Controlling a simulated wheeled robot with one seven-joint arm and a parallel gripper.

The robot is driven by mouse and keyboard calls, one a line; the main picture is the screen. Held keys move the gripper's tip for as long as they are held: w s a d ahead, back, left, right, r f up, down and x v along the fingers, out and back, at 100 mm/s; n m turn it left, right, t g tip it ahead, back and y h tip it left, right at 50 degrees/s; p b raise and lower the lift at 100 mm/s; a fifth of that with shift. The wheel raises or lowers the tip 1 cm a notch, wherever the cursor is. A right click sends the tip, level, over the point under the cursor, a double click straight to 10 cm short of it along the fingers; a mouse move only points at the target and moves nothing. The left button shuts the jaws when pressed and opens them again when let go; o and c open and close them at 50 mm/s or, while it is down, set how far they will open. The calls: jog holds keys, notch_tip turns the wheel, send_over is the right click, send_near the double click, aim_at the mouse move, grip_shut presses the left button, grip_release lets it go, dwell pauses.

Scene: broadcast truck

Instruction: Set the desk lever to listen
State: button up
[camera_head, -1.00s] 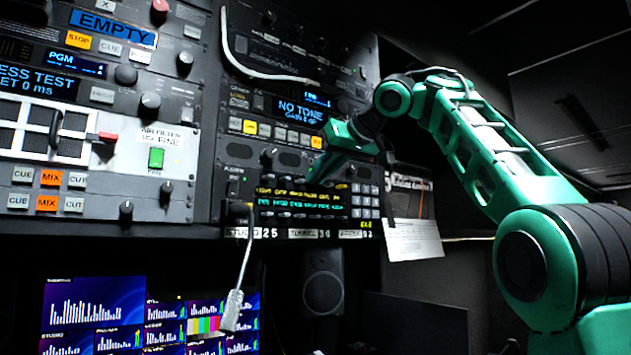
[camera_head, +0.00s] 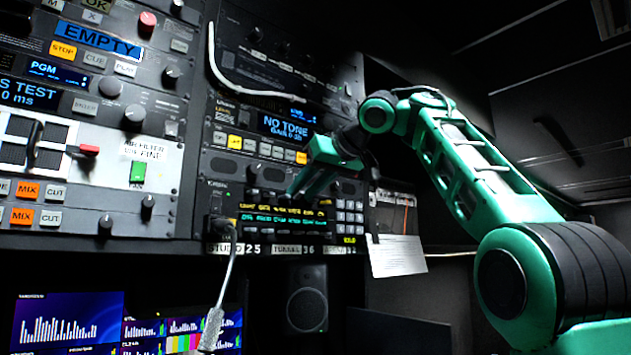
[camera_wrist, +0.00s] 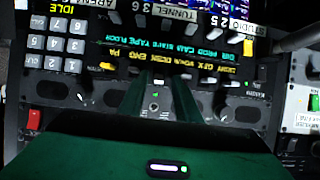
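The intercom panel (camera_head: 326,228) is low in the rack, with a yellow and a green row of labels. The desk lever cannot be made out clearly; the fingers cover that area. Contact cannot be judged.
A keypad (camera_wrist: 58,45) is beside the label rows. A grey cable (camera_head: 224,280) hangs from a plug left of the panel. A paper sheet (camera_head: 398,257) hangs at the right. A speaker (camera_head: 307,299) and monitors (camera_head: 70,320) are below. Knobs flank my fingers.

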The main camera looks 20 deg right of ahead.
jog(key=v, duration=1)
dwell(0.6)
dwell(0.6)
